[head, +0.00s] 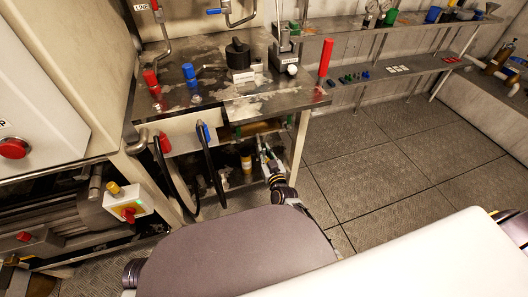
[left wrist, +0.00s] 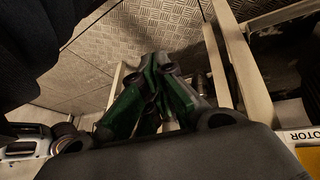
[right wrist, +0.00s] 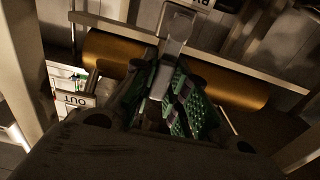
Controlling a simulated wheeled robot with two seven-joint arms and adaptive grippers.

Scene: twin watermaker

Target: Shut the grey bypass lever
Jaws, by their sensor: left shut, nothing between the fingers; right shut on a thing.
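The grey bypass lever (right wrist: 176,45) is a flat pale bar in the right wrist view, running down from a fitting at the top. My right gripper (right wrist: 164,75) has its green-padded fingers closed on its lower part. In the head view my right gripper (head: 264,146) reaches under the steel bench, and the lever is too small to make out there. My left gripper (left wrist: 155,72) is shut and empty in the left wrist view, over the floor beside a pale frame. It does not show in the head view.
The steel bench (head: 265,107) overhangs my right gripper. Black hoses (head: 213,165) hang left of it. Floor to the right (head: 385,165) is clear.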

